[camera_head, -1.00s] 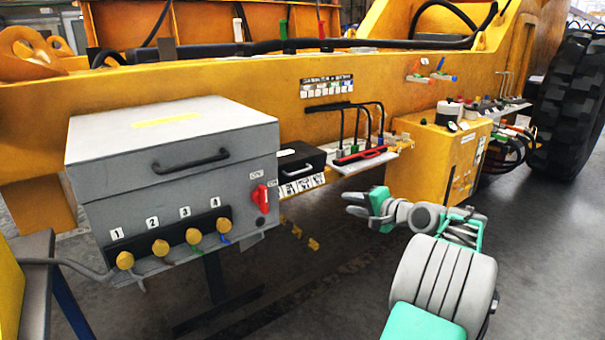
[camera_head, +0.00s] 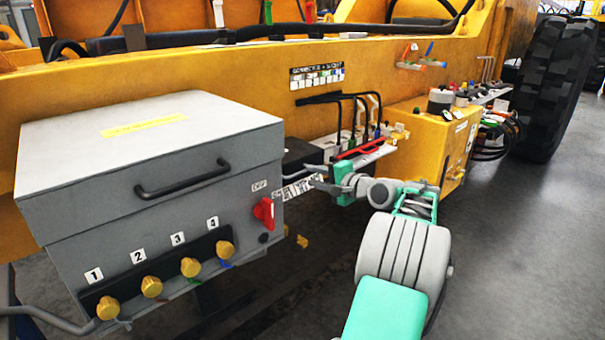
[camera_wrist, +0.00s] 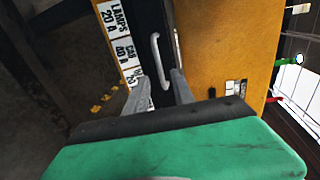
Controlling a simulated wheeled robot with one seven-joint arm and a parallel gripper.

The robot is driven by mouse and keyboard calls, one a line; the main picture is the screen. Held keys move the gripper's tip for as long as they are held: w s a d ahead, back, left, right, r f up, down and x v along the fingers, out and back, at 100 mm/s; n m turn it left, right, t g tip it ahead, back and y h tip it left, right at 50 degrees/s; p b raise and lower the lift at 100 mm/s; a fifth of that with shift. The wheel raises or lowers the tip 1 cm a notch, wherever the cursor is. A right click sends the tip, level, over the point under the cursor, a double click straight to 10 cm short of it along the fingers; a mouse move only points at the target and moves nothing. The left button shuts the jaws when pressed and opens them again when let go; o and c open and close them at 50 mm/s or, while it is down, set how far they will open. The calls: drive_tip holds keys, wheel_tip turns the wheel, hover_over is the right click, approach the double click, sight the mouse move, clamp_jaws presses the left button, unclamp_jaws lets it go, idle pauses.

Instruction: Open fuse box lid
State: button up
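The fuse box is a small black box (camera_head: 300,153) on the yellow machine frame, right of the big grey box. White labels with amp ratings (camera_head: 292,188) run along its front. In the wrist view its dark lid (camera_wrist: 148,22) carries a pale bar handle (camera_wrist: 156,58), and labels such as "LAMPS 20 A" (camera_wrist: 112,18) stand beside it. The lid looks shut. My gripper (camera_head: 320,177) is in front of the box. In the wrist view my gripper (camera_wrist: 158,88) has its fingers apart, with the handle's near end just ahead between them; contact cannot be told.
The grey box (camera_head: 150,165) with black handle, red switch (camera_head: 264,212) and numbered yellow knobs stands left. A red-handled rack with black hooked rods (camera_head: 358,148) is just right of the fuse box. A yellow box (camera_head: 430,140) and large tyre (camera_head: 552,85) lie farther right.

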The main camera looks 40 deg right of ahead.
sight(300, 173)
drive_tip(key=x, duration=0.5)
drive_tip(key=shift+a, duration=0.25)
drive_tip(key=shift+c, duration=0.4)
clamp_jaws()
idle(0.5)
